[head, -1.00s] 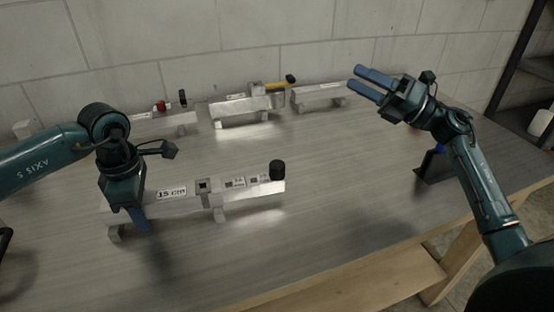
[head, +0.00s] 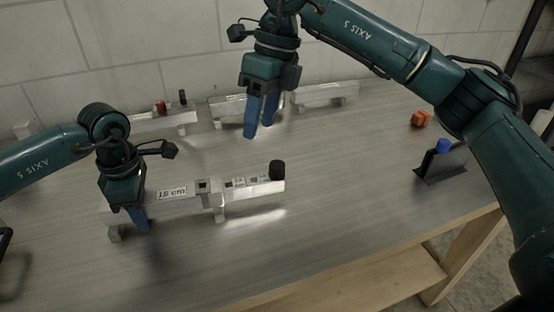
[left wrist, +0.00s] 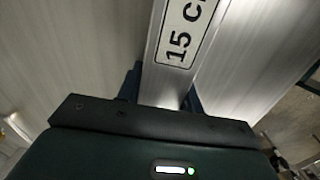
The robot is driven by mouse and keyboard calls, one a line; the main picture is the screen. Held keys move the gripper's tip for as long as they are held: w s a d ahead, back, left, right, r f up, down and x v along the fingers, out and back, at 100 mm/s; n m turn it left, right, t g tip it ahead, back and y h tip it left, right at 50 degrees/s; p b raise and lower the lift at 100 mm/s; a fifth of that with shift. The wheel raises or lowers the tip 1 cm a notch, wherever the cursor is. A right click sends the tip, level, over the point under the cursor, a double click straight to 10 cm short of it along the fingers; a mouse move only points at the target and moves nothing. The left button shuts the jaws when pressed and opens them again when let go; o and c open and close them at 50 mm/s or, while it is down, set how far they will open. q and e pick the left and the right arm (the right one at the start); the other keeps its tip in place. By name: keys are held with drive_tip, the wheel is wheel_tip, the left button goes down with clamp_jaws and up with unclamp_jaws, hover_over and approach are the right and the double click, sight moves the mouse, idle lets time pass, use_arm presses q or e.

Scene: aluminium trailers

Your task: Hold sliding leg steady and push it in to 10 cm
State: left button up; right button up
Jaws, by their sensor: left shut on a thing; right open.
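The aluminium rail with the sliding leg (head: 242,189) lies across the front of the table on small feet. A "15 cm" label (head: 172,192) is on its left part, and a black knob (head: 277,169) is at its right end. My left gripper (head: 138,222) is shut on the rail's left part; the left wrist view shows the labelled rail (left wrist: 172,83) between its fingers. My right gripper (head: 258,132) is open and empty, fingers pointing down, above the table behind the rail's right part.
Several other aluminium assemblies stand along the back wall, one with a red knob (head: 161,106) and one at back right (head: 325,94). A dark stand with a blue knob (head: 444,147) and an orange object (head: 421,119) are at the right. The table's front right is clear.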

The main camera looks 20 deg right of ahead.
sight(276, 164)
drive_tip(key=d+f+h, duration=0.1)
drive_tip(key=f, duration=0.2)
drive_tip(key=d+f+h, duration=0.1)
drive_tip(key=f, duration=0.3)
drive_tip(key=d+f+m+h, duration=0.1)
drive_tip(key=f, duration=0.2)
drive_tip(key=shift+w+f+t, duration=0.2)
drive_tip(key=shift+f+t, duration=0.1)
drive_tip(key=shift+f, duration=0.05)
drive_tip(key=shift+c, duration=0.2)
clamp_jaws()
drive_tip(key=shift+a, duration=0.15)
